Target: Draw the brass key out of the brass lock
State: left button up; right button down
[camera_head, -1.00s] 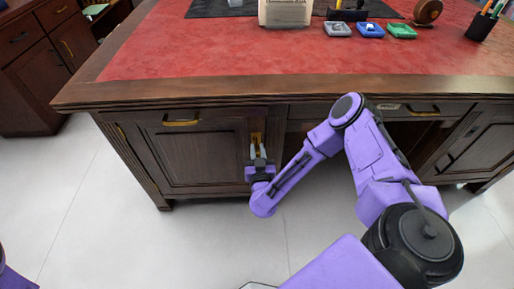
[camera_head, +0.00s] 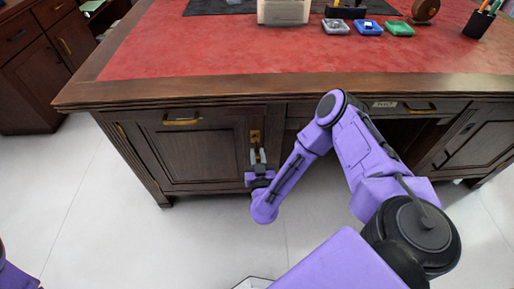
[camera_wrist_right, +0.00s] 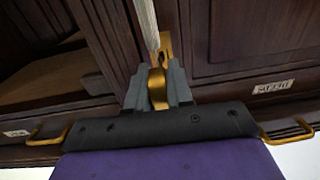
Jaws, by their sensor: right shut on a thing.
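The brass lock (camera_wrist_right: 166,44) shows just behind the key head there. The key's shaft is hidden, so I cannot tell how far it sits in the lock. My left gripper is out of view.
The desk (camera_head: 300,87) has a thick wooden front edge above my right arm. Brass pulls (camera_head: 181,122) stick out from the drawers. Small trays (camera_head: 368,28), a beige box (camera_head: 283,11) and a pen cup (camera_head: 479,25) stand on the red top.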

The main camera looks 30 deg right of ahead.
jog(key=shift+s+a+r+p, duration=0.1)
jog(key=shift+s+a+p, duration=0.3)
jog(key=shift+p, duration=0.25)
jog(key=p+v, duration=0.2)
jog(key=v, duration=0.1)
jog(key=f+p+v, duration=0.1)
jog(key=p+v, duration=0.1)
jog(key=shift+d, duration=0.15)
jog(key=shift+r, duration=0.1)
